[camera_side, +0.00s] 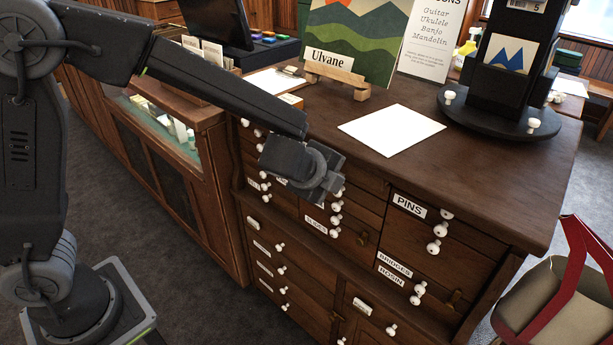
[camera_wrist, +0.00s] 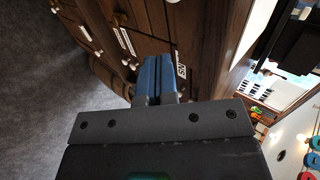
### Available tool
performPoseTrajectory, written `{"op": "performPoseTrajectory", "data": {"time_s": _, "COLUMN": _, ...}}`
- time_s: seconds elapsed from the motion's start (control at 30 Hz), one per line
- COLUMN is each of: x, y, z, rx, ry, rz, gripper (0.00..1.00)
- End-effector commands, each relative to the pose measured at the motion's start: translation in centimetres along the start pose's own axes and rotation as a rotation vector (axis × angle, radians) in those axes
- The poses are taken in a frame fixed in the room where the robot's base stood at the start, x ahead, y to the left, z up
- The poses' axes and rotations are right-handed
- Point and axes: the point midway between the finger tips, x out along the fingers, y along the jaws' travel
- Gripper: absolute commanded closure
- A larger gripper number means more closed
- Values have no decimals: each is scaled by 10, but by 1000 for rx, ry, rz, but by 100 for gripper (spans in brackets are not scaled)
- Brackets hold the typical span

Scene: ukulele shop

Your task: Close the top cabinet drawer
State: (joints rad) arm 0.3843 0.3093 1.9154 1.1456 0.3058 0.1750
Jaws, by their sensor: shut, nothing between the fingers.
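A dark wood cabinet (camera_side: 480,170) with several drawers, white knobs and paper labels fills the middle of the side view. Its upper right drawer front (camera_side: 440,235) is labelled PINS and looks flush. My gripper (camera_side: 326,172) is in front of the upper middle drawers and hides part of their fronts, so I cannot tell how far any of them stands out.
The cabinet top carries a white sheet (camera_side: 391,130), a painted board on a wooden easel (camera_side: 335,80) and a black stand (camera_side: 500,110). A glass-fronted counter (camera_side: 165,125) adjoins at left. A red-framed chair (camera_side: 560,285) stands at right. Grey floor (camera_side: 185,290) is open at lower left.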

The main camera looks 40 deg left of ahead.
Motion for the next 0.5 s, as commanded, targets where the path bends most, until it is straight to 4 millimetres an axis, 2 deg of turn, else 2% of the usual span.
{"op": "performPoseTrajectory", "data": {"time_s": 0.03, "x": -13, "y": -1, "z": 0, "rx": -2, "ry": 2, "rz": -3, "gripper": 100}}
{"op": "performPoseTrajectory", "data": {"time_s": 0.2, "x": -46, "y": 0, "z": 0, "rx": 0, "ry": 1, "rz": -2, "gripper": 100}}
{"op": "performPoseTrajectory", "data": {"time_s": 0.33, "x": -64, "y": 0, "z": 0, "rx": 0, "ry": 0, "rz": -1, "gripper": 100}}
{"op": "performPoseTrajectory", "data": {"time_s": 0.5, "x": -75, "y": 2, "z": 1, "rx": 7, "ry": -6, "rz": 5, "gripper": 100}}
